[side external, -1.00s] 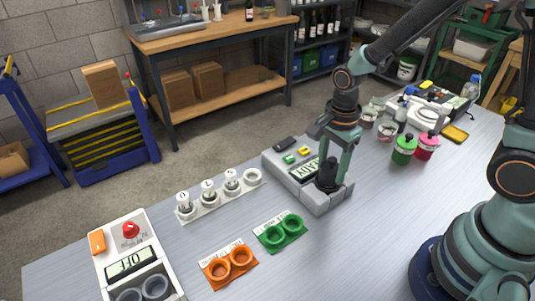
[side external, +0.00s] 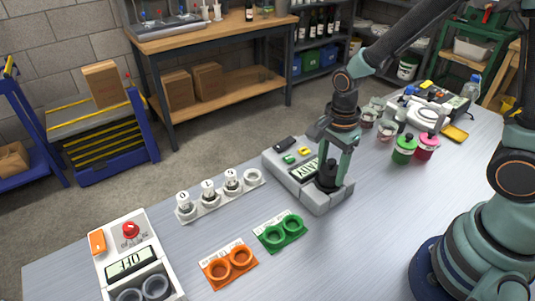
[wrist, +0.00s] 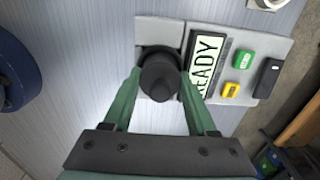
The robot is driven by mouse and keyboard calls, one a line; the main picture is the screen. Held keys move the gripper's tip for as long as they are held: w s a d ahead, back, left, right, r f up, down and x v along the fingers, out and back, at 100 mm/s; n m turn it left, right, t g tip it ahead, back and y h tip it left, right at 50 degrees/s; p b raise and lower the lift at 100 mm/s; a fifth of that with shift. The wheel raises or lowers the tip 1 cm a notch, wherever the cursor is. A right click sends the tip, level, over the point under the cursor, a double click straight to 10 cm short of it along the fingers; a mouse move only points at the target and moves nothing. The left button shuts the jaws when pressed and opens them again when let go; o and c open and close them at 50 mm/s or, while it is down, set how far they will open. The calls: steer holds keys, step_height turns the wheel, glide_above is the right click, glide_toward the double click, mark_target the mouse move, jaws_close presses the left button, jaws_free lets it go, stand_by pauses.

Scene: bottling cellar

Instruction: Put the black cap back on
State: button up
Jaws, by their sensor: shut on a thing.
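The black cap (side external: 327,176) is at the front corner of a grey device with a READY display (side external: 305,170). In the wrist view the black cap (wrist: 160,84) is a round knob over a dark ring on the device (wrist: 270,45). My gripper (side external: 333,172) is shut on the cap, with one finger on each side. In the wrist view my gripper (wrist: 160,78) comes at it from below in the picture. The cap looks upright. Whether it is seated or held slightly above the device, I cannot tell, since its underside is hidden.
Left of the device stands a white rack (side external: 210,203) with several numbered holders. A white box with a red button (side external: 137,252) reads OFF.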

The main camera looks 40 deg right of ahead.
stand_by(0.3)
steer(key=o, duration=1.4)
steer(key=shift+o, duration=0.6)
steer(key=shift+r, duration=0.1)
steer(key=shift+r, duration=2.9)
